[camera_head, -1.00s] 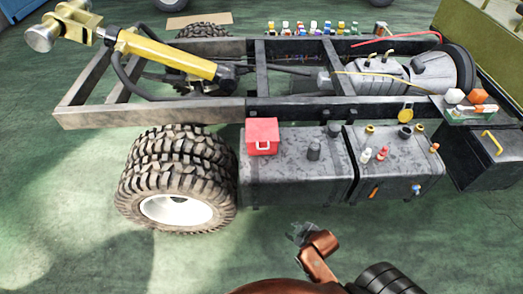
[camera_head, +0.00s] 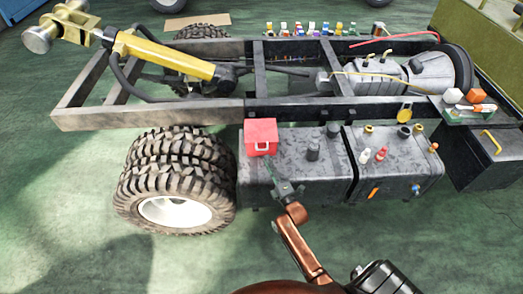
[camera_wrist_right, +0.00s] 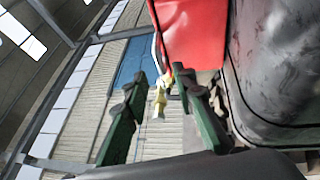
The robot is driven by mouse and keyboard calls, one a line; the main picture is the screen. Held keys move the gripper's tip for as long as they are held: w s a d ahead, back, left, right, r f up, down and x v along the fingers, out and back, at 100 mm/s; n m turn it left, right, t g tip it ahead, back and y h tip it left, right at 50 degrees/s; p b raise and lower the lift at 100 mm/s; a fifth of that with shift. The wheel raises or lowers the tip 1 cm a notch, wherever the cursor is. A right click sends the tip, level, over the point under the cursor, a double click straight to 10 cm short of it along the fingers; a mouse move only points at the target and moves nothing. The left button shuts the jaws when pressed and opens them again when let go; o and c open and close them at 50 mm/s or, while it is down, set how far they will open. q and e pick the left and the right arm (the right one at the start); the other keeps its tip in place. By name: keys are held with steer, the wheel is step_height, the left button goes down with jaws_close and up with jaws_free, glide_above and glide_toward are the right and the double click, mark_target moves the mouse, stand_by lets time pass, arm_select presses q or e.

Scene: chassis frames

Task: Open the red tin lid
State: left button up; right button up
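The red tin (camera_head: 262,130) stands on the left part of a dark grey tank on the truck chassis. Its lid looks shut, and a pale loop handle (camera_head: 262,147) shows on its front face. My right gripper (camera_head: 277,170) is just in front of the tin, below and slightly right of the handle. In the right wrist view the gripper's two dark green fingers (camera_wrist_right: 165,90) are spread apart. The red tin (camera_wrist_right: 195,30) fills the upper middle there, beyond the fingertips. A pale yellow piece shows between the fingers; I cannot tell whether they touch it. My left gripper is not in view.
The dark tank (camera_head: 315,180) has caps on top. A large tyre (camera_head: 170,165) stands to its left. A second tank (camera_head: 395,180) with small bottles is to the right. The chassis rail (camera_head: 160,114) runs behind.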

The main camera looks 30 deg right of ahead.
mark_target(261, 150)
steer(key=b+x, duration=0.1)
steer(key=x, duration=0.6)
steer(key=shift+w, duration=0.1)
steer(key=shift+c, duration=0.6)
jaws_close()
